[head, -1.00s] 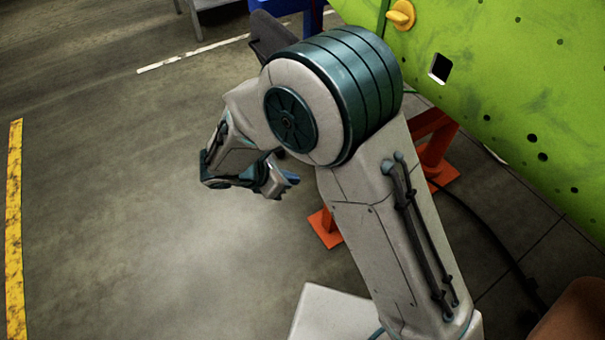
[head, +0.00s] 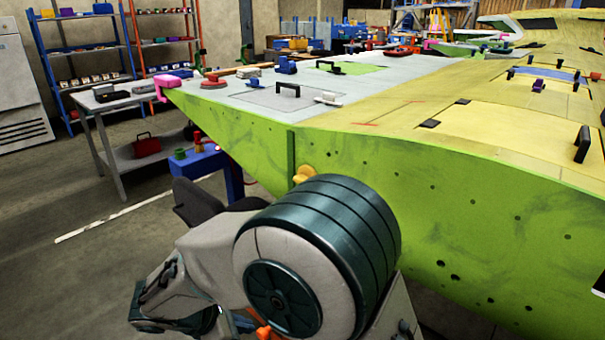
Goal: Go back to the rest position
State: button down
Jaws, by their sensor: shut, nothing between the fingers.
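My gripper (head: 242,322) is at the bottom of the head view, low beside my arm's large teal-banded joint. It is folded back near my own arm, over the floor and clear of the wing. Only a small part of it shows past the wrist; the joint and the frame's lower edge hide some of it. It is shut, and I see nothing held in it.
The green wing (head: 420,215) fills the right side, close behind my arm joint. Tools and small parts lie on its top. A grey table (head: 118,112) and shelves (head: 85,50) stand at the back left. The floor (head: 60,210) at left is open.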

jog(key=d+r+m+g+y+p, duration=0.25)
jog(key=d+r+m+p, duration=0.35)
jog(key=d+r+m, duration=0.65)
jog(key=s+d+r+m+y+p, duration=0.1)
jog(key=s+d+r+m+p, duration=0.2)
jog(key=d+r+m+p, duration=0.1)
jog(key=s+d+r+m+y+p, duration=0.2)
jog(key=s+d+r+m+p, duration=0.2)
jog(key=d+r+m, duration=0.3)
jog(key=shift+s+d+r+t+p, duration=0.35)
jog(key=shift+d+r, duration=0.8)
jog(key=shift+d, duration=1)
jog(key=shift+y, duration=0.25)
